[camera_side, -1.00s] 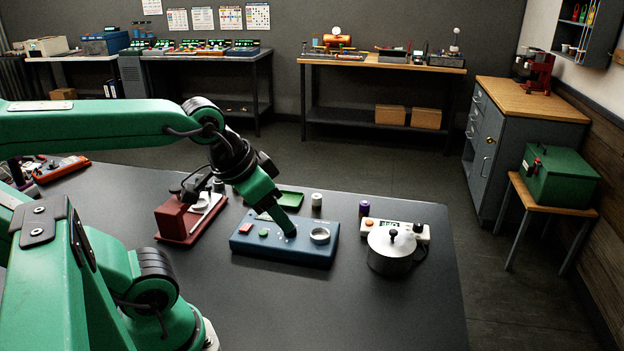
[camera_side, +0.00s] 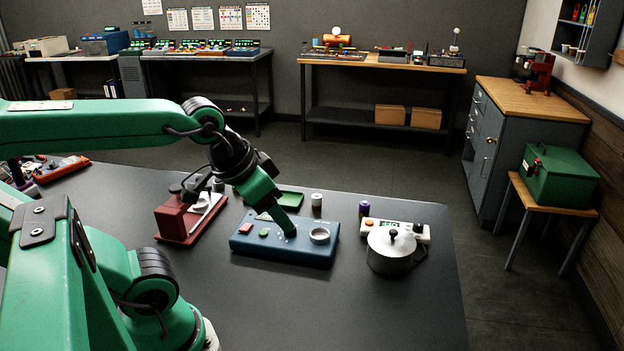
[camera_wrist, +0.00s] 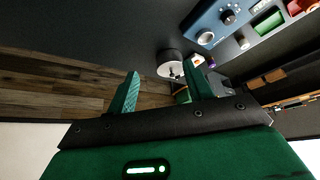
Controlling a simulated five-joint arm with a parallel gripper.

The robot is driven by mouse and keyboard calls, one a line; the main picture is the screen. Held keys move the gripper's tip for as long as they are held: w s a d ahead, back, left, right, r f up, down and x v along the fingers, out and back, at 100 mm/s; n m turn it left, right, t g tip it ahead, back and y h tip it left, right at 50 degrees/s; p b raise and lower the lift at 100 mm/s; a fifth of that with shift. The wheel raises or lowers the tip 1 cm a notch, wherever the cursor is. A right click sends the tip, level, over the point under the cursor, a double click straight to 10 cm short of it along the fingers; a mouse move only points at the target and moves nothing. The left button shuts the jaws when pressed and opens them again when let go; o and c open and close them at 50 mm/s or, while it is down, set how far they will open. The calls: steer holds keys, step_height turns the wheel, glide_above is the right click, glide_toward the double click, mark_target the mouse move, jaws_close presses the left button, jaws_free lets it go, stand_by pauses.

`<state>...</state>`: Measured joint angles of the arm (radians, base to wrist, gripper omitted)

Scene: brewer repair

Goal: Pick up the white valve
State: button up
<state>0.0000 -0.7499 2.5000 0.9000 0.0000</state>
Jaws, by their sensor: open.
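A blue box (camera_side: 290,254) stands on the dark table in the side view, with a red button, a green button and a white ring (camera_side: 319,235) on its top.
A metal pot (camera_side: 390,252) stands right of the blue box, in front of a white device (camera_side: 416,231). A red machine (camera_side: 173,220) stands left. A white canister (camera_side: 317,201), a purple canister (camera_side: 364,208) and a green tray (camera_side: 290,199) are behind. The table front is clear.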

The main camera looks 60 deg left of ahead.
steer(key=shift+o, duration=0.4)
steer(key=n+g, duration=0.5)
steer(key=n, duration=0.7)
glide_above(317, 196)
steer(key=f, duration=1.4)
steer(key=shift+d+f, duration=0.35)
steer(key=shift+d, duration=0.05)
steer(key=shift+a+f+n+g, duration=0.3)
steer(key=shift+a+f, duration=0.1)
steer(key=shift+f, duration=0.15)
steer(key=shift+a+f, duration=0.1)
steer(key=shift+f, duration=3.75)
